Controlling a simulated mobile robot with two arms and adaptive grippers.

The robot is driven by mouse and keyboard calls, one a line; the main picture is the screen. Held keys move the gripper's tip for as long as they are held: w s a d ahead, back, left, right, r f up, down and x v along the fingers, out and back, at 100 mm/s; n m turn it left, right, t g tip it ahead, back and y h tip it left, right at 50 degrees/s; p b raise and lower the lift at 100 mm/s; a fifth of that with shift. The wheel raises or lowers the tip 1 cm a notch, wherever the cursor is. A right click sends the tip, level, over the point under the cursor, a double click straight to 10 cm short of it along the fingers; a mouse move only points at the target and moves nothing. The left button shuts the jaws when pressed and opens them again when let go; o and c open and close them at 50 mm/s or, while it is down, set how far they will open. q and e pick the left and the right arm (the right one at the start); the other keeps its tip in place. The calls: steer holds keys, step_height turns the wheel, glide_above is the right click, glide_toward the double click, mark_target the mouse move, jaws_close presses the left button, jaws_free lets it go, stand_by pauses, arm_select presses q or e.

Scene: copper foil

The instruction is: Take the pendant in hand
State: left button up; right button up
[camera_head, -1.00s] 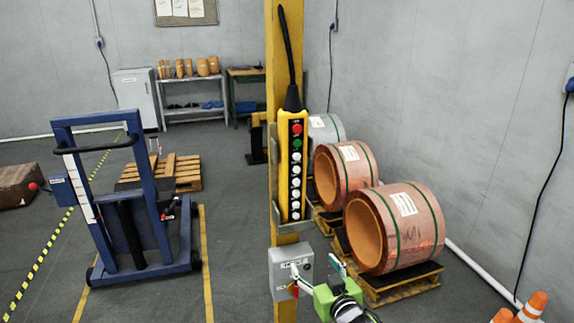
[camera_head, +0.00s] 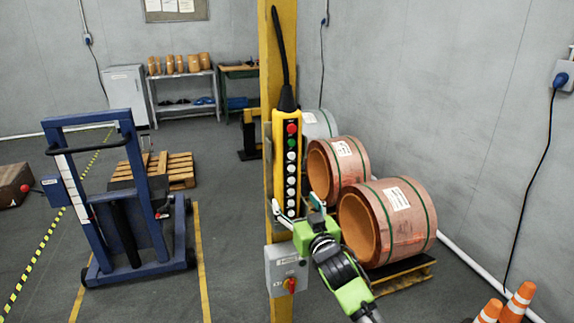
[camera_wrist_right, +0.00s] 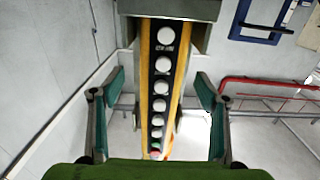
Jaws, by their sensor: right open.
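The pendant (camera_head: 291,150) is a long yellow control box with a black button face, a red, a green and several white buttons. It hangs upright on a yellow post (camera_head: 284,240), its lower end in a grey holder. My right gripper (camera_head: 295,206) is at the pendant's lower end, in front of it. In the right wrist view the pendant (camera_wrist_right: 160,85) lies between the two spread fingers of the gripper (camera_wrist_right: 158,105), with gaps on both sides. The gripper is open and holds nothing. My left gripper is not in view.
A grey switch box (camera_head: 287,268) with a red knob sits on the post just below my gripper. Copper coils (camera_head: 388,222) stand on pallets to the right. A blue lift truck (camera_head: 120,200) stands left. Orange cones (camera_head: 518,300) are at lower right.

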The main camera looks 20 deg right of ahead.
mark_target(292, 195)
steer(key=w, duration=0.2)
steer(key=w+p, duration=0.1)
steer(key=w, duration=0.1)
steer(key=shift+a+r, duration=0.25)
steer(key=shift+w+f, duration=0.1)
steer(key=shift+w, duration=0.45)
steer(key=c, duration=1.4)
steer(key=shift+r, duration=0.25)
steer(key=c, duration=0.4)
steer(key=shift+r, duration=0.15)
